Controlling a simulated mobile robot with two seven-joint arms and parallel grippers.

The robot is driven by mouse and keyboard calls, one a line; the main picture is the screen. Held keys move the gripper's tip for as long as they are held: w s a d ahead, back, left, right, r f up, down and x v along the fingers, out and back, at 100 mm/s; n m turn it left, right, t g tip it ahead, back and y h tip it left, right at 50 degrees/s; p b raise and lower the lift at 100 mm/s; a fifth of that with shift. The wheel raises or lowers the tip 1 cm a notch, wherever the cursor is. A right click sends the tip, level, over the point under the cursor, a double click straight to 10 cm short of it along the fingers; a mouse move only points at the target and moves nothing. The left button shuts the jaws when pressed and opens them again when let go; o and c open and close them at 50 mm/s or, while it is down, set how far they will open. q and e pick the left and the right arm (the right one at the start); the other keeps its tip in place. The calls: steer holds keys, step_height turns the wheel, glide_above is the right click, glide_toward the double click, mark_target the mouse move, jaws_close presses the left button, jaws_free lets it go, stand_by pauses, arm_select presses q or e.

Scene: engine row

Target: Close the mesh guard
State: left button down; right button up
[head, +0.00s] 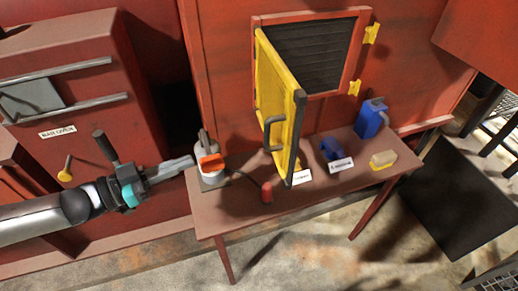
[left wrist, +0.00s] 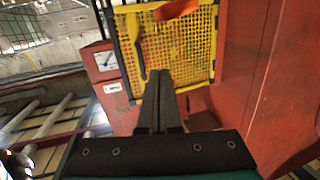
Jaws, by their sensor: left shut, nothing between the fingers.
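The yellow mesh guard (head: 275,105) stands swung open from the left side of a red frame (head: 365,18), its free edge toward me. A dark handle (head: 268,137) is on the guard. The dark slatted opening (head: 310,55) behind it is uncovered. My left gripper (head: 190,162) is shut and empty, left of the guard and apart from it, near the table's left end. In the left wrist view my shut fingers (left wrist: 159,78) point toward the guard's yellow mesh (left wrist: 185,50). I cannot tell the gap there. My right gripper is not in view.
A brown table (head: 225,222) stands below the guard. On it are a grey can with an orange top (head: 211,170), a red piece (head: 266,193), a blue part (head: 333,148), a blue jug (head: 370,118) and a tan block (head: 383,158). Yellow catches (head: 371,33) sit on the frame's right.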

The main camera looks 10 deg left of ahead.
arm_select(q)
steer(key=w+d+r, duration=0.1)
steer(key=w+d, duration=0.2)
steer(key=d, duration=0.3)
steer(key=w+d+r+g+h, duration=0.1)
steer(key=w+d+r, duration=0.1)
steer(key=w+d, duration=0.2)
steer(key=shift+w+d+m+h, duration=0.3)
steer(key=shift+d+m, duration=0.1)
steer(key=shift+d, duration=1.3)
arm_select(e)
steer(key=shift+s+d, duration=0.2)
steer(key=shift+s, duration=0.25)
arm_select(q)
steer(key=shift+d, duration=0.1)
